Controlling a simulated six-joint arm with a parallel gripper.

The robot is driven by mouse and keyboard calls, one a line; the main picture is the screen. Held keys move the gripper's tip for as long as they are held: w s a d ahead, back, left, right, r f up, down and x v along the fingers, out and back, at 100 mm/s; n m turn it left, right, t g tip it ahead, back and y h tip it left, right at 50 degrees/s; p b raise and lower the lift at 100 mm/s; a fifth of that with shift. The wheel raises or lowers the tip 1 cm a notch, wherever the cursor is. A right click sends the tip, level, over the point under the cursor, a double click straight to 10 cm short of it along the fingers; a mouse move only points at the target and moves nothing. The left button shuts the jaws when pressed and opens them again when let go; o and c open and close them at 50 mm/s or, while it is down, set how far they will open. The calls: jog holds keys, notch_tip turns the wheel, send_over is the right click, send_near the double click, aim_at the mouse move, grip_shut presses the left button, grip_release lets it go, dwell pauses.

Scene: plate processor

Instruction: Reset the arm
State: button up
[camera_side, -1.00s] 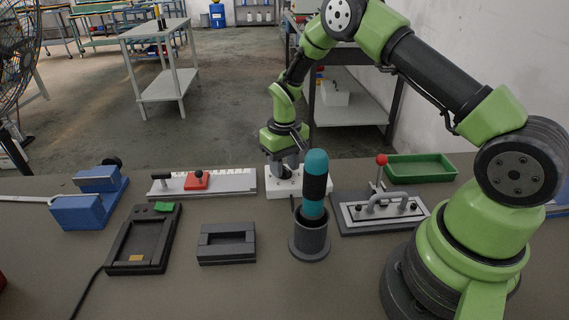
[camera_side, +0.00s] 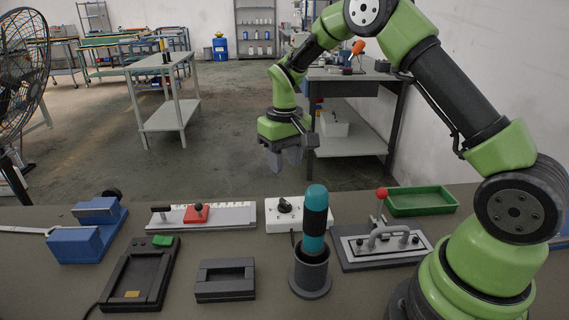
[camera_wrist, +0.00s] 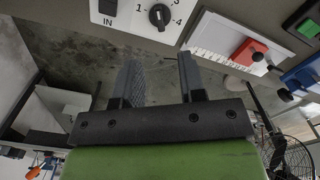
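My arm is raised over the back edge of the bench. My gripper (camera_side: 284,160) points down and hangs above and apart from the white switch box (camera_side: 318,217). The black rotary knob (camera_side: 285,205) stands on that box. In the wrist view my gripper (camera_wrist: 160,75) has its two grey fingers apart with nothing between them. The knob (camera_wrist: 159,16) and the numbered white box (camera_wrist: 128,12) show at the top of the wrist view, beyond the fingertips.
A teal-handled tool (camera_side: 315,220) stands upright in a dark holder. A lever clamp fixture (camera_side: 360,255), green tray (camera_side: 420,201), white slide with red block (camera_side: 230,216), dark plate frame (camera_side: 226,280), black dock (camera_side: 135,285) and blue device (camera_side: 78,243) surround it. Air around my gripper is clear.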

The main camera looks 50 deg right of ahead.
jog(key=s+a+r+t, duration=0.2)
jog(key=s+r, duration=0.2)
jog(key=r, duration=0.3)
jog(key=s+a+r+t, duration=0.1)
jog(key=s+a+r, duration=0.25)
jog(key=r, duration=0.35)
jog(key=s+a+r+t+y, duration=0.1)
jog(key=s+a+t, duration=0.1)
jog(key=s, duration=0.5)
jog(key=s+a+r+m+t+y, duration=0.1)
jog(key=s+r+t, duration=0.1)
jog(key=s, duration=0.6)
jog(key=shift+a+r, duration=0.25)
jog(key=shift+a, duration=0.1)
